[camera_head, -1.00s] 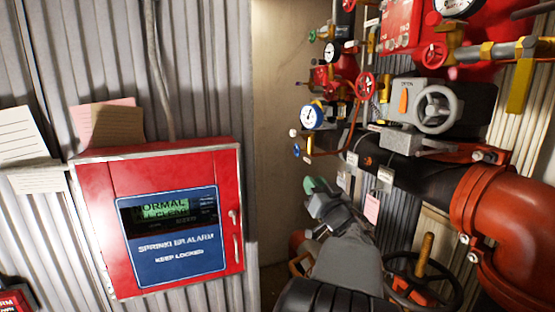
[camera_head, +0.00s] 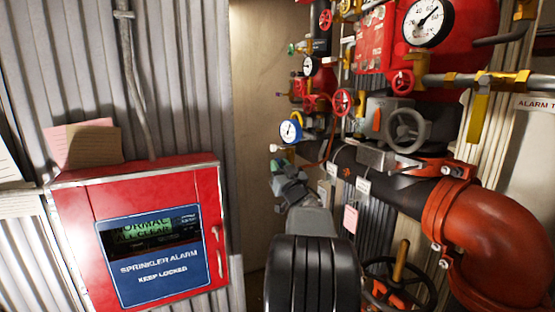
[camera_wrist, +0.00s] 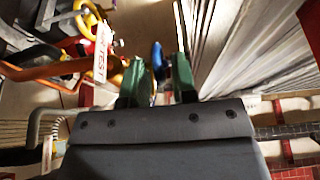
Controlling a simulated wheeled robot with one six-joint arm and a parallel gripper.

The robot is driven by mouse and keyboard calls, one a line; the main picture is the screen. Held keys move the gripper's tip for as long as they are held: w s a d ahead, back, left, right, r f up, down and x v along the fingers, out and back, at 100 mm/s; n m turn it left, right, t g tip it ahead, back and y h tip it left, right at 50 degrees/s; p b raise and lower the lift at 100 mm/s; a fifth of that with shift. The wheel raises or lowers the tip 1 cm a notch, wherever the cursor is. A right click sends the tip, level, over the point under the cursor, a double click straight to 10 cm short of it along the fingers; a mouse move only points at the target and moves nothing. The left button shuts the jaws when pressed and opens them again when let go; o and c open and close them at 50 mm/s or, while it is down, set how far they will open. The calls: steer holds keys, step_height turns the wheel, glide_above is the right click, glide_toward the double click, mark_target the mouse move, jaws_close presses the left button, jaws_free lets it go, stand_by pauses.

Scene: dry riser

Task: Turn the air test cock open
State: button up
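A small blue handle (camera_wrist: 157,53), which looks like the test cock's lever, shows in the wrist view between my green fingertips. Beside it hangs a white tag (camera_wrist: 101,52) reading "TEST" on an orange-brown pipe (camera_wrist: 45,71). My gripper (camera_wrist: 159,75) is open, with its fingers on either side of the handle in the picture. I cannot tell whether they touch it or how deep it sits. In the head view my gripper (camera_head: 283,177) is just below the blue-rimmed gauge (camera_head: 290,131) and hides the handle.
A red sprinkler alarm box (camera_head: 80,210) is on the corrugated wall at left. At right are a black pipe (camera_head: 413,188), a large red elbow (camera_head: 480,240), a grey handwheel (camera_head: 407,130) and several red handwheels. A dark handwheel (camera_head: 385,290) is low, beside my arm.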

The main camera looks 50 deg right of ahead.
steer(key=shift+x, duration=0.85)
jaws_close()
